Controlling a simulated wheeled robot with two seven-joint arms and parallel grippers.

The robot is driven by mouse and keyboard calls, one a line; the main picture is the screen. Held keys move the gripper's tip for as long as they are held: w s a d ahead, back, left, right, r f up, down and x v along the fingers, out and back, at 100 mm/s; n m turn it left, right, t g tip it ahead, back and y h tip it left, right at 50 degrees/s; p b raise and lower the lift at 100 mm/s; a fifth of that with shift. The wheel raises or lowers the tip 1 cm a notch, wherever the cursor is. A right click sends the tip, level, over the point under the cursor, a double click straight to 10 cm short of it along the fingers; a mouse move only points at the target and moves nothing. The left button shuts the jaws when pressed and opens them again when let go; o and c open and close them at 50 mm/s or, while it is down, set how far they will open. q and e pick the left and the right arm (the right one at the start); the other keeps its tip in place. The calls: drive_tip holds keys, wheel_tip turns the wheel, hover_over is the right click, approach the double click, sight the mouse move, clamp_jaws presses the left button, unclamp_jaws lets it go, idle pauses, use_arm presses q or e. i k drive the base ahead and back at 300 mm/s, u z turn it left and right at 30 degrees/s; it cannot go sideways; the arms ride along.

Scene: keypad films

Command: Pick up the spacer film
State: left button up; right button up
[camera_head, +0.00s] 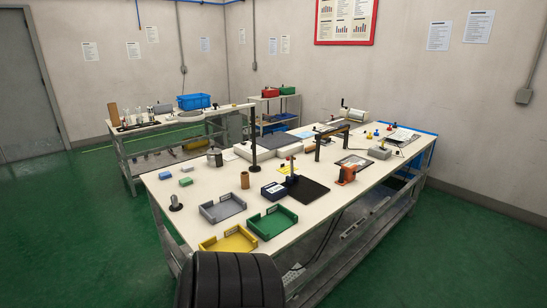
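I cannot make out for certain which item is the spacer film; the sheets are small at this distance. A thin yellow sheet (287,169) lies mid-table, behind a dark blue box. A pale bluish sheet (303,133) lies farther back. A dark-bordered flat sheet (353,162) lies right of centre, by an orange device. All lie on the long white-topped table (180,218) in front of me. Neither of my grippers is in the head view.
Grey (222,208), green (272,223) and yellow (229,240) trays sit at the table's near end. A black post (253,130) and an orange device (346,174) stand up from it. A second bench (160,125) is behind left. Green floor is open left and right.

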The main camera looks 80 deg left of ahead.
sight(357, 161)
drive_tip(key=u, duration=0.9)
drive_tip(key=i, duration=3.4)
drive_tip(key=u, duration=1.15)
